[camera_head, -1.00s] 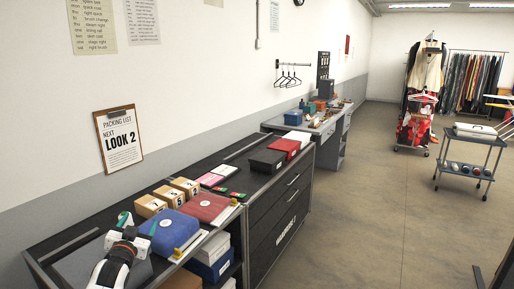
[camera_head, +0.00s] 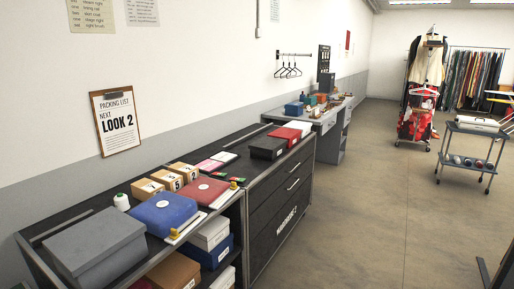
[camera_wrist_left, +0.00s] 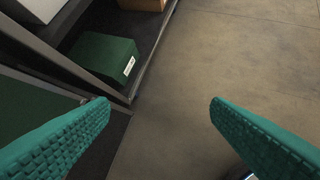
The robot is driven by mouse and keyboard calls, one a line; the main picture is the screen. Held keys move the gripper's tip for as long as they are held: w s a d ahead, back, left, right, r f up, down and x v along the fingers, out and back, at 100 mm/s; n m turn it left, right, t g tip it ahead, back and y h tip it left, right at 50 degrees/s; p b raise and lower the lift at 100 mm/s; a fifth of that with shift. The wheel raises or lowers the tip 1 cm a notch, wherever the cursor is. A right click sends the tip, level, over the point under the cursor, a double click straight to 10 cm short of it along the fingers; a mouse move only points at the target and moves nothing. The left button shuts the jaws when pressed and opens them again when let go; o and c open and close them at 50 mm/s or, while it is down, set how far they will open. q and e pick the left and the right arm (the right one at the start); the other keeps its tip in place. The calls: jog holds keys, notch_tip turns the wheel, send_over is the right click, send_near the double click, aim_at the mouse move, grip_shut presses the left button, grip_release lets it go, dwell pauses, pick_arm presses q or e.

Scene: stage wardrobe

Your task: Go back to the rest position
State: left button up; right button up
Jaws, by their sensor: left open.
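My left gripper (camera_wrist_left: 160,105) shows only in the left wrist view. Its two teal ridged fingers are spread wide with nothing between them. It points down over the floor (camera_wrist_left: 215,60), beside the front of a shelf unit. A dark green box (camera_wrist_left: 104,58) sits on a shelf to the left of the fingers, apart from them. Neither gripper shows in the head view, and my right gripper is in no view.
The dark counter (camera_head: 84,213) along the wall carries a grey box (camera_head: 95,248), a blue box (camera_head: 163,213), a red box (camera_head: 206,191) and small numbered boxes (camera_head: 166,180). A white spool (camera_head: 122,202) stands behind the blue box. A trolley (camera_head: 470,146) stands right; the middle floor is clear.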

pick_arm(q)
jog(key=s+d+f+g+b, duration=0.1)
jog(key=s+f, duration=0.4)
jog(key=s, duration=0.5)
jog(key=s+d+f+g+b, duration=0.1)
jog(key=s+f, duration=0.4)
jog(key=s, duration=0.6)
jog(key=s+d+f+g+b, duration=0.2)
jog(key=s+f, duration=0.3)
jog(key=s, duration=0.5)
jog(key=shift+s+d+f+g, duration=0.15)
jog(key=shift+d+f+g, duration=0.2)
jog(key=shift+g, duration=0.55)
jog(key=shift+r, duration=0.1)
